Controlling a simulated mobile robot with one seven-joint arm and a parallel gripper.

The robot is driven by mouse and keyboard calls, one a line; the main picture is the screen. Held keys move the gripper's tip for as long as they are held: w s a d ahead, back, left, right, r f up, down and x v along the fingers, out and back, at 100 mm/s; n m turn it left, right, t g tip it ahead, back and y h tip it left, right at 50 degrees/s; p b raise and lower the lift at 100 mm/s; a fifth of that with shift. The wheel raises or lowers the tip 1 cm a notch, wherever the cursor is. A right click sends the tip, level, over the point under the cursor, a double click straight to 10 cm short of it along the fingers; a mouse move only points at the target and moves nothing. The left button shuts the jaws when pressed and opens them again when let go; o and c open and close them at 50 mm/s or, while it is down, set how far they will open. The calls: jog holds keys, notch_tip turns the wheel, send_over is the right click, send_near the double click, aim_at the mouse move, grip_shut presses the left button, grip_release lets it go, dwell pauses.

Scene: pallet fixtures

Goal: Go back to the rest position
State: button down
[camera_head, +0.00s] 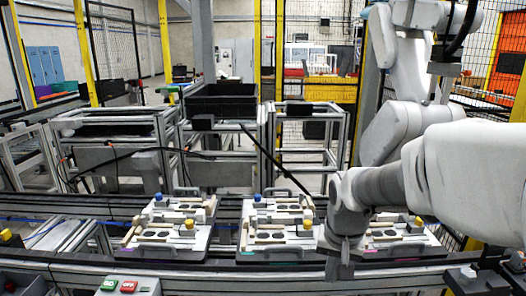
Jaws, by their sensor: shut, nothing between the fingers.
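My arm reaches in from the right edge. My gripper (341,265) hangs at its end, pointing down, in front of the pallet row between the middle and right pallets. It is shut with nothing seen in it; the fingertips are small and dark. The left pallet fixture (158,246), the middle pallet fixture (275,247) and the right pallet fixture (405,243) sit on the conveyor (215,262). They carry pale blocks and blue and yellow knobs. My wrist hides part of the middle and right pallets. Whether the gripper touches anything cannot be told.
A button box (130,287) with green and red buttons is at the front left. Metal frames (110,160) and a black crate (222,104) stand behind the conveyor. Yellow posts and mesh fencing enclose the back. A dark fixture (485,278) is at the lower right.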

jog(key=s+r+n+t+p, duration=0.1)
jog(key=s+r, duration=0.4)
jog(key=s, duration=0.2)
jog(key=s+r+n+t+p, duration=0.1)
jog(key=s+r+n+t, duration=0.1)
jog(key=s+r, duration=0.3)
jog(key=s, duration=0.3)
jog(key=shift+s+r, duration=0.25)
dwell(1.0)
